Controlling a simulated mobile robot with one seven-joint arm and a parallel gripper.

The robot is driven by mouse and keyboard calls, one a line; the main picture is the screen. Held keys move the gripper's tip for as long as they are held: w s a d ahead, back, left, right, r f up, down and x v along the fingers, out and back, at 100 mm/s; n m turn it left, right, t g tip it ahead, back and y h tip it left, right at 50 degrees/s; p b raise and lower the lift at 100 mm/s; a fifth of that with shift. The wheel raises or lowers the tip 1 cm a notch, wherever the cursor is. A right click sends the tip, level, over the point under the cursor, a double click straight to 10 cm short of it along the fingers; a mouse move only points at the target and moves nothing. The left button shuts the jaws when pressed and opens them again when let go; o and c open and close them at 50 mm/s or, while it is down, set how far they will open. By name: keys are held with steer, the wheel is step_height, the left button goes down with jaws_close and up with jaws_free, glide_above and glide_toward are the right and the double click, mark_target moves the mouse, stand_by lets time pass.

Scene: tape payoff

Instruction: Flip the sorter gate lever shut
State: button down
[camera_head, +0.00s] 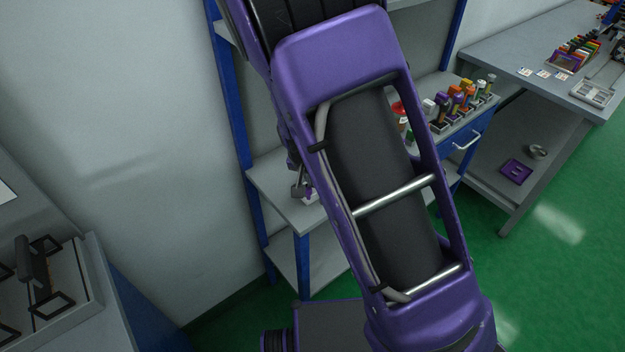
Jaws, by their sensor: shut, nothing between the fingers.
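My purple arm fills the middle of the view and covers much of the blue-framed shelf unit (272,187) behind it. I cannot make out my gripper's fingers; they are out of sight, perhaps behind the arm. A small dark grey and purple item (299,191) shows at the arm's left edge, over the grey shelf board. It is too small and too covered to tell whether it is part of the sorter gate, its lever or my own wrist. I cannot identify the gate lever or its position anywhere else.
A grey tray with black-handled fixtures (38,272) stands at the lower left. Right of my arm, several coloured bottles and parts (460,100) crowd a bench with a blue drawer (468,143). A grey workbench (505,45) stands at the far right. Green floor (560,240) is clear at right.

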steer(key=v, duration=1.7)
steer(key=shift+r+p, duration=0.25)
steer(key=shift+p, duration=0.05)
